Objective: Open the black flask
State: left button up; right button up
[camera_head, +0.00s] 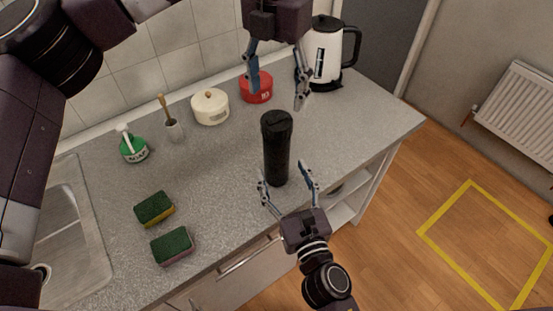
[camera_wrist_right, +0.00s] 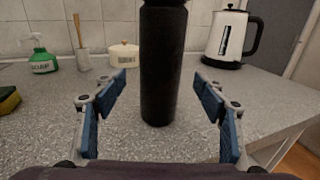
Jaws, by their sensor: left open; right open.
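The black flask (camera_head: 276,155) stands upright on the grey counter, with its black lid (camera_head: 277,121) on top. In the right wrist view the flask (camera_wrist_right: 163,70) stands in the middle, ahead of and between my right fingers, and its top is cut off. My right gripper (camera_head: 287,174) is open at the near side of the flask's lower part; I cannot tell whether it touches. My right gripper also shows in the wrist view (camera_wrist_right: 165,95). My left gripper (camera_head: 278,97) is open, pointing down, above and behind the lid, with nothing between its fingers.
Behind stand a red tin (camera_head: 257,90), a cream pot (camera_head: 210,107) and a white kettle (camera_head: 327,55). A green soap bottle (camera_head: 133,148), a brush in a holder (camera_head: 173,130) and two sponges (camera_head: 154,208) (camera_head: 172,246) are left. The counter (camera_head: 355,125) right of the flask is clear.

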aim_at(280, 167)
jog(key=x, duration=0.5)
jog(key=shift+w+a, duration=0.1)
jog(key=shift+w, duration=0.2)
grip_shut()
